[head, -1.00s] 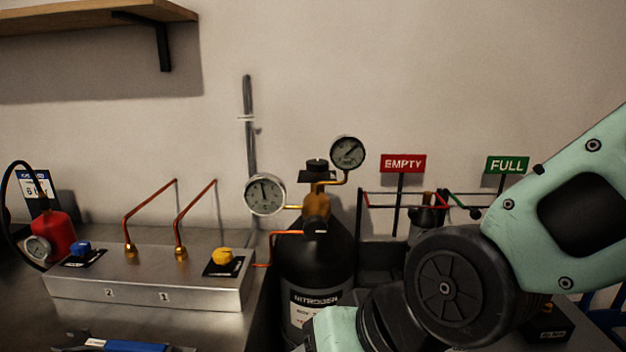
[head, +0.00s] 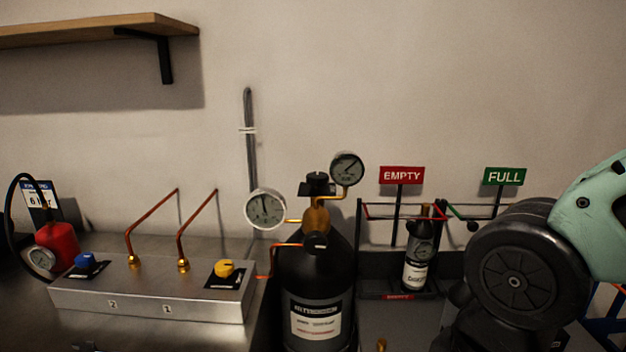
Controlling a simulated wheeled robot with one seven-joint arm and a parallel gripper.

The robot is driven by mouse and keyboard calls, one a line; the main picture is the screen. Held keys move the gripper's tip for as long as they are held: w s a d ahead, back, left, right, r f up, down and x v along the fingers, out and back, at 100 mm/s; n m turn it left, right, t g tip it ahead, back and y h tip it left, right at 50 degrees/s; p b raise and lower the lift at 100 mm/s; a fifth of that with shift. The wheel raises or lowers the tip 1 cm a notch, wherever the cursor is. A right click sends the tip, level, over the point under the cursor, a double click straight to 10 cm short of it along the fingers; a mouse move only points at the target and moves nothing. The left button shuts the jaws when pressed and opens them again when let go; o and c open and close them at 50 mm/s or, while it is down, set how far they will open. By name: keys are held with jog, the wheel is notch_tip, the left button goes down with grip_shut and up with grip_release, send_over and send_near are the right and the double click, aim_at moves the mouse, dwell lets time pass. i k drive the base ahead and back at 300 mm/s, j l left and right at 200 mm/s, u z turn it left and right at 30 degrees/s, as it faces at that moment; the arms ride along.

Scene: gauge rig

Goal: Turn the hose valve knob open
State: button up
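No knob carries a readable hose valve label. A blue knob (head: 86,260) and a yellow knob (head: 224,268) sit on black plates on a metal manifold block (head: 150,305). A black knob (head: 318,179) tops the brass regulator (head: 316,217) on the black nitrogen cylinder (head: 318,270). Another black knob (head: 316,241) faces forward on the regulator's front. Two round dial gauges flank it, one on the left (head: 265,209) and one at upper right (head: 346,168). My arm shows at the right edge; my gripper is out of view.
A red canister (head: 57,245) with a gauge and black hose stands at far left. A small bottle (head: 416,272) stands in a rack under the red EMPTY sign (head: 402,175). A green FULL sign (head: 504,176) stands right of it. A wooden shelf (head: 90,28) is at upper left.

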aim_at(84, 260)
jog(key=u, duration=1.25)
